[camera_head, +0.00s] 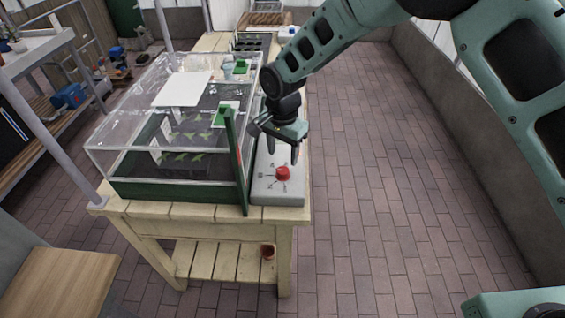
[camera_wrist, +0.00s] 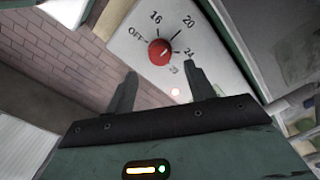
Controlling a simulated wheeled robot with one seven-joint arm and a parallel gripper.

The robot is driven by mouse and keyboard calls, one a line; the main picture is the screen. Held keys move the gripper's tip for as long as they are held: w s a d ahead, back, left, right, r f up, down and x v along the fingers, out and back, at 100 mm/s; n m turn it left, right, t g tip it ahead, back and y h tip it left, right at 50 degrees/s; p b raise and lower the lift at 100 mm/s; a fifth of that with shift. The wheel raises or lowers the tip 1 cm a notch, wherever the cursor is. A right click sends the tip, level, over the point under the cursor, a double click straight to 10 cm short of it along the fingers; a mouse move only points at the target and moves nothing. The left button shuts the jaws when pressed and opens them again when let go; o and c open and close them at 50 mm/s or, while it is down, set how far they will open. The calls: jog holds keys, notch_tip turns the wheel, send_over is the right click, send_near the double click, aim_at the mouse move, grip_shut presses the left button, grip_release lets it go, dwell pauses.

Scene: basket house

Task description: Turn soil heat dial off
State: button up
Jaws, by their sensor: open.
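The soil heat dial (camera_head: 282,173) is a round red knob on a pale grey control box (camera_head: 278,190) at the front right of the wooden bench. In the wrist view the red dial (camera_wrist: 160,52) is ringed by the marks OFF, 16, 20 and 24. A pale line on the knob seems to point up and right, toward 20. My gripper (camera_head: 283,155) is open and empty above the box, with its fingers pointing down just behind the dial. In the wrist view my two fingertips (camera_wrist: 160,72) are apart, with the dial beyond the gap between them.
A clear-walled propagator (camera_head: 120,160) with seedlings stands left of the box. An upright green post (camera_head: 237,165) rises between them, close to my gripper. The wooden bench (camera_head: 220,212) ends just in front of the box. Brick floor (camera_head: 370,180) to the right is clear.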

aim_at(283, 170)
notch_tip(283, 170, down, 6)
jog(key=shift+f+p, duration=0.1)
jog(key=shift+p, duration=0.5)
jog(key=c, duration=1)
